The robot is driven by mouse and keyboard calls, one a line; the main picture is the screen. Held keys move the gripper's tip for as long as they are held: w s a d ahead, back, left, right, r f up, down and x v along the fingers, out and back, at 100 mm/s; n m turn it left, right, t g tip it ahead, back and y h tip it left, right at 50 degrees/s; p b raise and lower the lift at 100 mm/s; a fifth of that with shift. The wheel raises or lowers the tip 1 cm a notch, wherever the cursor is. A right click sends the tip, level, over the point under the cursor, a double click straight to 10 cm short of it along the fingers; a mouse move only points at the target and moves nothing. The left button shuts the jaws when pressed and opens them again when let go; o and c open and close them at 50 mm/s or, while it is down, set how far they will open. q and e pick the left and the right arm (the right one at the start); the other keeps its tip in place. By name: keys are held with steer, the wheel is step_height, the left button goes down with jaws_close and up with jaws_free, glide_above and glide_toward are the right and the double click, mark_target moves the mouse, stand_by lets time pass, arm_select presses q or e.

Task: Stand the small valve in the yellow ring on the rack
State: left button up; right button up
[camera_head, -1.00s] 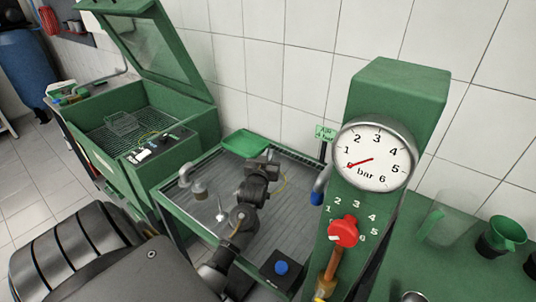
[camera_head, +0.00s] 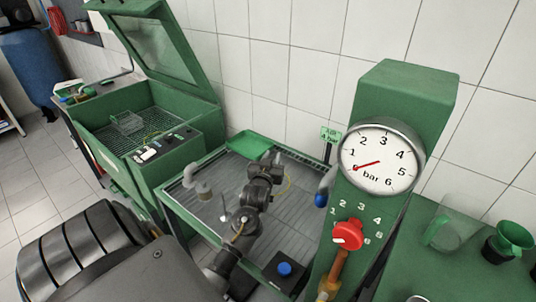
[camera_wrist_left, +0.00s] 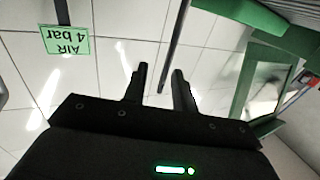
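My left gripper (camera_head: 268,168) is over the far part of the grey ribbed bench tray, near the wall. In the left wrist view its two dark fingers (camera_wrist_left: 160,84) are apart with nothing between them. A small pale upright piece (camera_head: 224,208) shows on the tray left of my arm; it is too small to tell if it is the small valve. My right gripper is not in view.
A green gauge post (camera_head: 400,110) with a red knob (camera_head: 348,234) stands right of my arm. An open green washer cabinet (camera_head: 180,160) stands at left. A green tray (camera_head: 250,144), a bent grey spout (camera_head: 198,184) and a blue button (camera_head: 284,268) are around the bench.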

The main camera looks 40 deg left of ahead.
arm_select(q)
steer(key=b+v, duration=0.1)
steer(key=v, duration=1)
steer(key=shift+b, duration=0.35)
steer(key=shift+s, duration=0.1)
